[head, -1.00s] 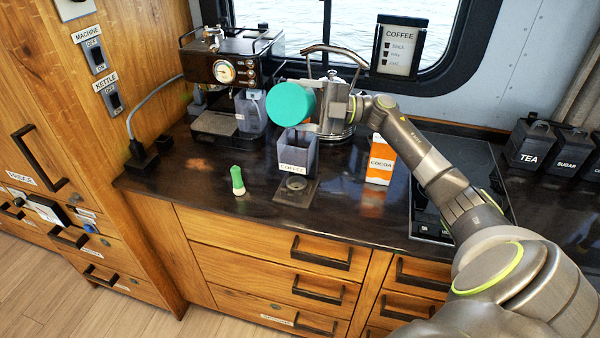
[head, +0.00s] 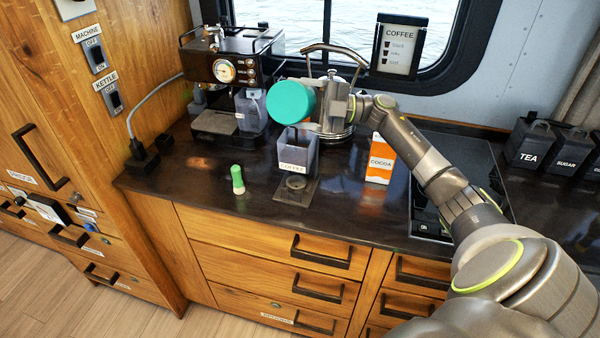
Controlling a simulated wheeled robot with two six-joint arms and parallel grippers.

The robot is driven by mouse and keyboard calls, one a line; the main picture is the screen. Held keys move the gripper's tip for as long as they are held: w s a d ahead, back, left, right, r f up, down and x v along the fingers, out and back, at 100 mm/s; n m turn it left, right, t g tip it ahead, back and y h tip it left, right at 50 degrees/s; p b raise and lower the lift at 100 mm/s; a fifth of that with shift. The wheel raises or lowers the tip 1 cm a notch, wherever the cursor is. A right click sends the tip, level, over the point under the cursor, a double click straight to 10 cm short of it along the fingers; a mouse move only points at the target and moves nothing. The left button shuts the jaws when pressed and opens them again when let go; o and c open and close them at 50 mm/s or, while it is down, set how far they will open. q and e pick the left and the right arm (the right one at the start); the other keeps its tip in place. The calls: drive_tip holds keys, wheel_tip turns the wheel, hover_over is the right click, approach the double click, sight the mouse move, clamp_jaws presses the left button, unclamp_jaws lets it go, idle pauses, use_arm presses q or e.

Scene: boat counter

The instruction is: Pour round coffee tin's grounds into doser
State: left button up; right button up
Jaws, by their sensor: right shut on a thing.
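The round coffee tin, showing its teal round face (head: 290,102), is tipped on its side above the doser. My right gripper (head: 322,112) is shut on the tin from the right. The doser (head: 297,152) is a grey, see-through open-topped box labelled COFFEE, standing upright on the counter just below the tin. The tin's mouth and any grounds are hidden from this view. My left gripper is not in view.
A coffee machine (head: 228,75) stands at the back left. A kettle (head: 338,95) is behind my gripper, and an orange cocoa box (head: 380,158) stands right of the doser. A green-topped tool (head: 237,179) stands front left. Canisters (head: 530,145) line the right.

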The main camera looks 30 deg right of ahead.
drive_tip(key=shift+d+r+m+p, duration=0.1)
drive_tip(key=shift+r+m+p, duration=0.2)
drive_tip(key=shift+m+p, duration=0.45)
idle(3.2)
drive_tip(key=shift+t, duration=0.3)
drive_tip(key=shift+f+n+b, duration=0.35)
drive_tip(key=shift+b, duration=0.25)
drive_tip(key=shift+s+a+f+n+g+b, duration=0.15)
drive_tip(key=shift+n+g+b, duration=0.1)
drive_tip(key=shift+n+b, duration=0.2)
drive_tip(key=shift+a+f+n+g+b, duration=0.15)
drive_tip(key=shift+n+g+b, duration=0.15)
drive_tip(key=shift+n, duration=0.15)
drive_tip(key=s+a+f+n+h+b, duration=0.5)
drive_tip(key=a+f+n+h+b, duration=0.2)
drive_tip(key=n+b, duration=0.9)
wheel_tip(320, 180, down, 2)
drive_tip(key=shift+s+f+h, duration=0.15)
drive_tip(key=shift+s+h, duration=0.2)
drive_tip(key=shift+h, duration=0.15)
